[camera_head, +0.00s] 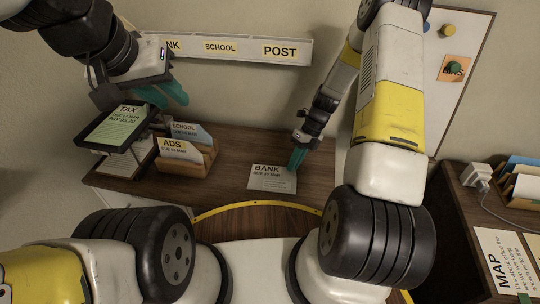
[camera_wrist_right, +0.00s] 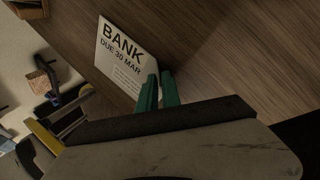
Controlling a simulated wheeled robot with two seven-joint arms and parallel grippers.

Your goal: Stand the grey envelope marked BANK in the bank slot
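The grey envelope marked BANK (camera_head: 271,178) lies on the brown desk, its print facing up; it also shows in the right wrist view (camera_wrist_right: 123,58). My right gripper (camera_head: 297,159) is at its upper right corner. In the right wrist view its two teal fingers (camera_wrist_right: 159,90) are close together over the envelope's edge; I cannot tell whether they pinch it. The wall rack (camera_head: 240,48) has labels SCHOOL, POST and one ending in NK (camera_head: 173,44), partly hidden by my left arm. My left gripper (camera_head: 166,94) is in front of the rack's left end, fingers apart and empty.
A black tray with a green TAX sheet (camera_head: 120,125) stands at the desk's left. Beside it is a wooden holder (camera_head: 190,168) with ADS and SCHOOL envelopes. A side desk at right holds a MAP sheet (camera_head: 505,262) and a plug adapter (camera_head: 476,175). The desk's middle is mostly clear.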

